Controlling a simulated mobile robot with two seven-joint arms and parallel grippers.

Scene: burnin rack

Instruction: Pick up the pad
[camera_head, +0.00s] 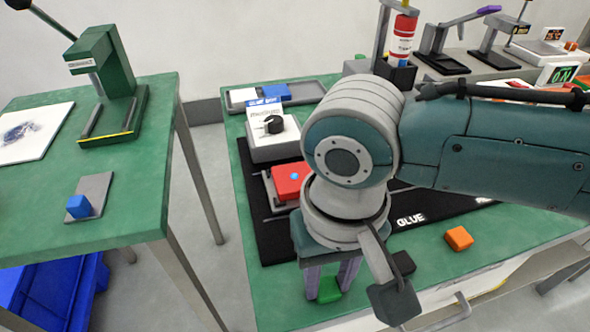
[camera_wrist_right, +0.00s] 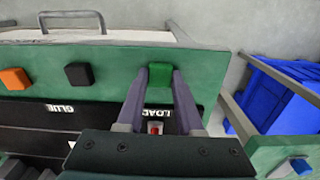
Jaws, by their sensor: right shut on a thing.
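My right gripper (camera_head: 329,285) points down at the near edge of the green-topped table in the head view. It is shut on a small green pad (camera_head: 329,294), whose lower part shows between the purple-grey fingers. In the right wrist view the fingertips (camera_wrist_right: 159,86) close on both sides of the green pad (camera_wrist_right: 160,74). Green on green, I cannot tell whether the pad still touches the table. An orange pad (camera_head: 458,238) and a black pad (camera_head: 402,263) lie to the right. My left gripper is not in view.
A black mat (camera_head: 262,231) marked GLUE carries a red block (camera_head: 290,180) on a fixture. A white box with a black knob (camera_head: 273,124) stands behind it. A second green table (camera_head: 130,215) at left holds a green press (camera_head: 100,70) and a blue block (camera_head: 79,206).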

